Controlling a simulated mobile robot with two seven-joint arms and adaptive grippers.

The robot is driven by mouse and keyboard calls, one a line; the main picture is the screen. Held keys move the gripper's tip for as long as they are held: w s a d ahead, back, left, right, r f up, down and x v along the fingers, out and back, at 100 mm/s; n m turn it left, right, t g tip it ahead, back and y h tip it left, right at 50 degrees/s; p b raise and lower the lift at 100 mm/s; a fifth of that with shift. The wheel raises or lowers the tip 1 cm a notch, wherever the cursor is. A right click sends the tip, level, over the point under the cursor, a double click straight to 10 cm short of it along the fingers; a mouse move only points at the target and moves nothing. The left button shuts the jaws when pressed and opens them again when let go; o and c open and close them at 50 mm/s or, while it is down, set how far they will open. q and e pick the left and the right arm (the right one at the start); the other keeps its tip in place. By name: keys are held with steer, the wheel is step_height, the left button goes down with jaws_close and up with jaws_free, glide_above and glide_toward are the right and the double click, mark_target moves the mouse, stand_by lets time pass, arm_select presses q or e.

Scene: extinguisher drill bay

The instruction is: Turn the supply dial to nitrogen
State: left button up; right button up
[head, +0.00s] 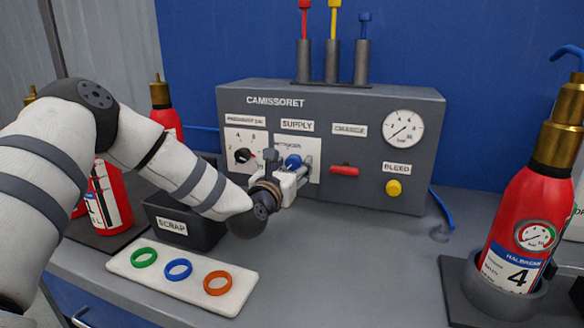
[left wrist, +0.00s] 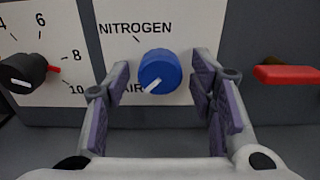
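The blue supply dial (left wrist: 160,72) sits on a white plate (left wrist: 120,25) marked NITROGEN above and AIR at lower left. Its white pointer slants down and left, toward AIR. In the head view the dial (head: 293,161) is partly hidden by my left gripper (head: 292,176), which reaches the panel (head: 349,196) under the SUPPLY label. In the left wrist view my left gripper (left wrist: 158,84) is open, its purple-padded fingers on either side of the dial with gaps showing. My right gripper is not in view.
A black knob (left wrist: 22,73) is left of the dial and a red lever (left wrist: 287,74) is right of it. A yellow bleed button (head: 393,187) and a gauge (head: 403,128) are farther right. A scrap bin (head: 184,225) and a ring tray (head: 150,284) stand below my arm.

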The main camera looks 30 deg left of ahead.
arm_select(q)
steer(key=c, duration=1)
steer(key=shift+m, duration=0.4)
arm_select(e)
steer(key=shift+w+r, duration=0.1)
arm_select(q)
steer(key=m+p, duration=0.1)
steer(key=m, duration=0.3)
steer(key=shift+a+r+m, duration=0.1)
steer(key=shift+r+m, duration=0.05)
steer(key=shift+m, duration=0.25)
steer(key=m+p, duration=0.1)
steer(key=m, duration=0.4)
steer(key=shift+s, duration=0.1)
steer(key=m, duration=0.3)
steer(key=shift+a, duration=0.1)
steer(key=m, duration=0.4)
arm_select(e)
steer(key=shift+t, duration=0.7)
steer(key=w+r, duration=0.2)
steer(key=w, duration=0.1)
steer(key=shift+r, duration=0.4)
arm_select(q)
steer(key=shift+m, duration=0.3)
